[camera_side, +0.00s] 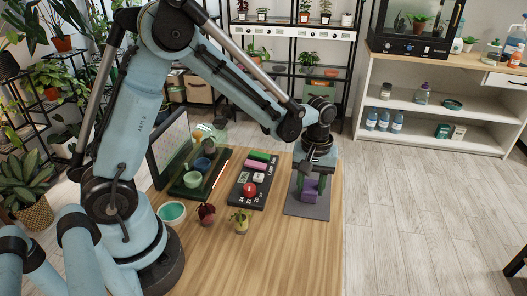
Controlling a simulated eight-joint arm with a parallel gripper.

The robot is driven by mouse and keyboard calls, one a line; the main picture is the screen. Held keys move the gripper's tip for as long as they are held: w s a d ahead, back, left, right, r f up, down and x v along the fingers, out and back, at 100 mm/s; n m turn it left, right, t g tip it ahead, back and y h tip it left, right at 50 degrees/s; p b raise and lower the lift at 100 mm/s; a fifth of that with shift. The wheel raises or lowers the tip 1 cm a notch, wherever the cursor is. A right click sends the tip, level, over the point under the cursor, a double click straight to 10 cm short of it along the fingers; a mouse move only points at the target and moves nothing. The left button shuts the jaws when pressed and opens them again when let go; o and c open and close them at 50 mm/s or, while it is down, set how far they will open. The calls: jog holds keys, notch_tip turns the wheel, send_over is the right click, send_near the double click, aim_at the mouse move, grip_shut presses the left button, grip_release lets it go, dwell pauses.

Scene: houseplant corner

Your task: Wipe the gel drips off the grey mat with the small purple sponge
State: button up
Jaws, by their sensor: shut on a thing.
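The grey mat (307,210) lies at the right edge of the wooden table. My gripper (310,184) is over the mat, pointing down. It is shut on the small purple sponge (309,194), which sits low between the fingers. The sponge looks at or very near the mat surface, but I cannot tell whether it touches. No gel drips can be made out on the mat; the arm and sponge hide part of it.
Left of the mat is a dark tray (239,197) with a green block, a pink block and a red round item. Two small plants (240,221) stand in front of it. A teal-rimmed bowl (172,211) is near my base. The table front (275,265) is clear.

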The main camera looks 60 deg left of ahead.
jog(key=shift+s+d, duration=1.4)
notch_tip(320, 180, up, 8)
jog(key=shift+r, duration=0.15)
